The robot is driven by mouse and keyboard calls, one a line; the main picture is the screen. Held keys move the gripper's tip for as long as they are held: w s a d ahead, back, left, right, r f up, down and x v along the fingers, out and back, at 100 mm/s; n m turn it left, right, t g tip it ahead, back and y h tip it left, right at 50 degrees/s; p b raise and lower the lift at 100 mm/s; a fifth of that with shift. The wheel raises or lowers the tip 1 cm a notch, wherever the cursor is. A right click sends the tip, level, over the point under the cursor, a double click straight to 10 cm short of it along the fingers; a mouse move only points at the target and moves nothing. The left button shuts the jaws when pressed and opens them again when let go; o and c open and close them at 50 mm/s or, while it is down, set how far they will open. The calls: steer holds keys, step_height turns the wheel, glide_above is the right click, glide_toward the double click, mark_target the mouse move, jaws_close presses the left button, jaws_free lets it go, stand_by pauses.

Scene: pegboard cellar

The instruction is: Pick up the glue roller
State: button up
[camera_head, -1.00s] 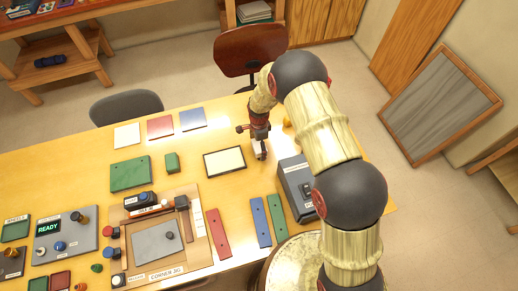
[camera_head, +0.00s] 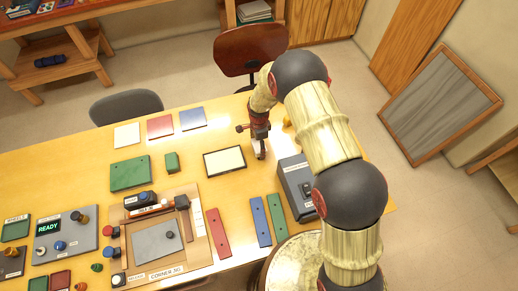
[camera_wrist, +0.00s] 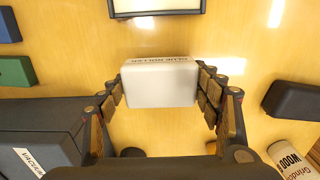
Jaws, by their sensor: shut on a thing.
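The glue roller (camera_wrist: 159,84) is a white block with its name printed along the far edge. In the wrist view it sits between the two dark jointed fingers of my gripper (camera_wrist: 163,92), which are shut on its left and right sides. In the head view my gripper (camera_head: 260,150) points down at the table, just right of a white panel with a dark frame (camera_head: 224,161). There the roller is mostly hidden by the fingers. I cannot tell whether it touches the table.
A grey vacuum box (camera_head: 297,187) stands close by, at lower left in the wrist view (camera_wrist: 45,130). A wood glue bottle (camera_wrist: 293,163) and a dark block (camera_wrist: 293,101) lie to the right there. Blue (camera_head: 261,221) and red (camera_head: 218,233) strips lie nearer the table's front.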

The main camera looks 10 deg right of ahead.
steer(key=shift+c, duration=0.9)
steer(key=shift+r, duration=0.1)
steer(key=shift+r+p, duration=0.3)
steer(key=shift+r, duration=0.35)
steer(key=s+a+r+p, duration=0.4)
steer(key=s+a+r, duration=0.3)
steer(key=a+r, duration=0.4)
steer(key=shift+a+r, duration=0.3)
steer(key=shift+a, duration=0.25)
